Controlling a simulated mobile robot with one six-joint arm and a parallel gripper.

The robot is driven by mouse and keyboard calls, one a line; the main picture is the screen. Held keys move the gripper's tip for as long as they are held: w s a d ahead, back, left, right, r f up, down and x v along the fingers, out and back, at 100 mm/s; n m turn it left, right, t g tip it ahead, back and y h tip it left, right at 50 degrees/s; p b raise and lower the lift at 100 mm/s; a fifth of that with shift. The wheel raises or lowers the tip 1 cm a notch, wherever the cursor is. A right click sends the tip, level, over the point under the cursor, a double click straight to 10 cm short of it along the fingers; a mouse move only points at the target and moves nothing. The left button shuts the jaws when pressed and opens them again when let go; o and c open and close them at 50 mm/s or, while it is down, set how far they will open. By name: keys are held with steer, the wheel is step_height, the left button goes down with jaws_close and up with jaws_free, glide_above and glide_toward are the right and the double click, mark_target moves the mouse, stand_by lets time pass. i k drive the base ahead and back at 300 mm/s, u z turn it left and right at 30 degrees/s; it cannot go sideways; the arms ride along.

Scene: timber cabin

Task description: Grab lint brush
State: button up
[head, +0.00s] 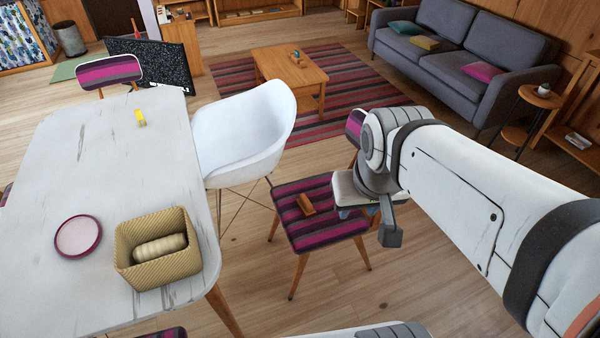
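A small orange-brown block-like thing (306,204), which looks like the lint brush, lies on the striped chair seat (335,222). Its details are too small to be sure. My gripper (356,212) is over the right part of that seat, just right of the brown thing and apart from it in the picture. My wrist hides most of the gripper, so I cannot see whether its fingers are open or shut.
A white table (60,150) at left bears a woven basket (128,262) with a cream roll, a pink-rimmed plate (78,236) and a yellow item (140,118). A white shell chair (240,135) stands near the striped chair. A coffee table (290,68) and sofa (470,60) stand behind.

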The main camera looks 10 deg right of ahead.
mark_target(306, 205)
steer(key=z, duration=0.2)
steer(key=i, duration=1.1)
steer(key=u, duration=0.35)
